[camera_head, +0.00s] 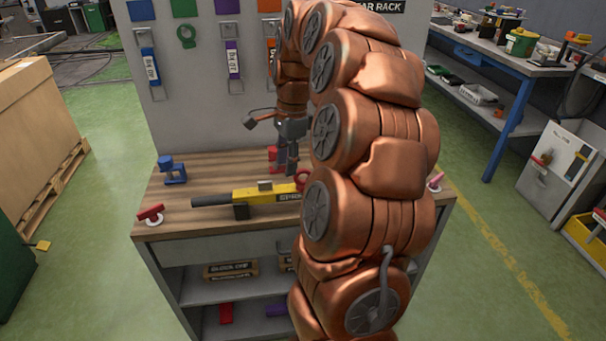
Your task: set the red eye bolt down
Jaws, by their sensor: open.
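A red ring-shaped piece, which looks like the red eye bolt (302,177), is at the right part of the workbench (185,232), beside the far end of a yellow tool (255,194). My arm partly hides it, and I cannot tell whether it rests on the bench top or against the tool. My gripper (287,168) points down just left of it and appears apart from it. The gripper is open. Another red piece (272,154) stands just left of the gripper's fingers; I cannot tell whether they touch.
A blue clamp-like piece (173,169) stands at the bench's left. A red piece on a white disc (150,214) is at the front left corner, and a pinkish one (435,182) at the right edge. Coloured tags hang on the back panel (200,110). The left bench top has bare wood.

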